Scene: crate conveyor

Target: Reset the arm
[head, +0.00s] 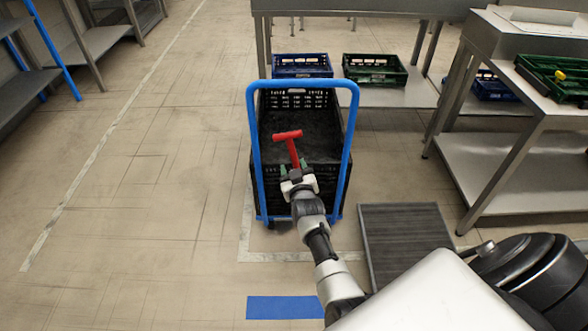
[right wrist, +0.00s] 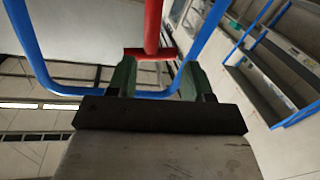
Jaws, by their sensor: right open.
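My right arm reaches forward from the lower right in the head view. My right gripper (head: 293,167) is open, with green fingers, in front of the black crate (head: 284,190) on the blue-framed cart (head: 250,150). A red bar with a crosspiece (head: 288,136) rises just beyond the fingers. In the right wrist view, the red bar (right wrist: 153,25) ends in a crosspiece at the tips of my right gripper (right wrist: 157,68). I cannot tell whether the fingers touch it. My left gripper is not in view.
A blue crate (head: 301,66) and a green crate (head: 374,69) sit on a low shelf behind the cart. A metal table (head: 510,45) with another green crate (head: 560,93) stands at right. A dark ribbed mat (head: 403,240) lies right of the cart. Open floor lies left.

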